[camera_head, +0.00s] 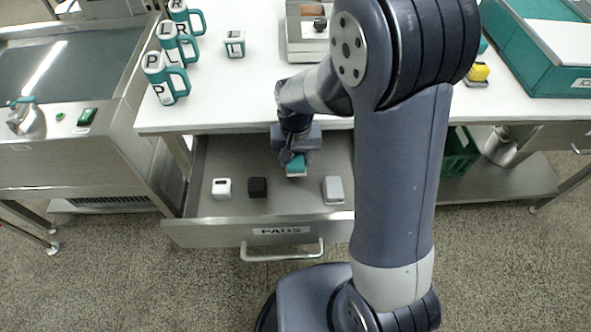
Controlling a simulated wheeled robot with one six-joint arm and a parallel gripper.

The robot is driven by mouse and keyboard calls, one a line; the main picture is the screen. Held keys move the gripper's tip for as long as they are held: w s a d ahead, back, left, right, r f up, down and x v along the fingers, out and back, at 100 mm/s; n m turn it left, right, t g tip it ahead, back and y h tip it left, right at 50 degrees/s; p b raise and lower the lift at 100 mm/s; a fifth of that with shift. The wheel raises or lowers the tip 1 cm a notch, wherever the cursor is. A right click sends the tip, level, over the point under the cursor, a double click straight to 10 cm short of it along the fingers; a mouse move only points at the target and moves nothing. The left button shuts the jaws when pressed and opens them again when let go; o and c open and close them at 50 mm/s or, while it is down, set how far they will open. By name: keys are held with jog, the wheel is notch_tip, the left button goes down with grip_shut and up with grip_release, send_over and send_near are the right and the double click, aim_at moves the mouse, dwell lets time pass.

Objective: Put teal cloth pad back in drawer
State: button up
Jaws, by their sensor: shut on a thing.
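The drawer (212,205) labelled PADS is pulled open under the white table. My gripper (295,158) reaches down over the drawer's back part, just in front of the table edge. It is shut on the teal cloth pad (296,170), whose front part shows below the jaws. Whether the pad touches the drawer floor I cannot tell. A white pad (222,188), a black pad (257,187) and a grey pad (333,190) lie in a row nearer the drawer front.
A machine (75,130) stands at left. A green crate (461,152) is on the lower shelf. My arm hides the drawer's right side.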

aim_at(296, 157)
jog(key=shift+f+b, duration=0.4)
jog(key=shift+f, duration=2.15)
jog(key=shift+f, duration=0.1)
jog(key=o, duration=1)
jog(key=shift+c, duration=0.2)
notch_tip(296, 157, up, 12)
jog(key=shift+r+p, duration=0.15)
jog(key=shift+p, duration=0.95)
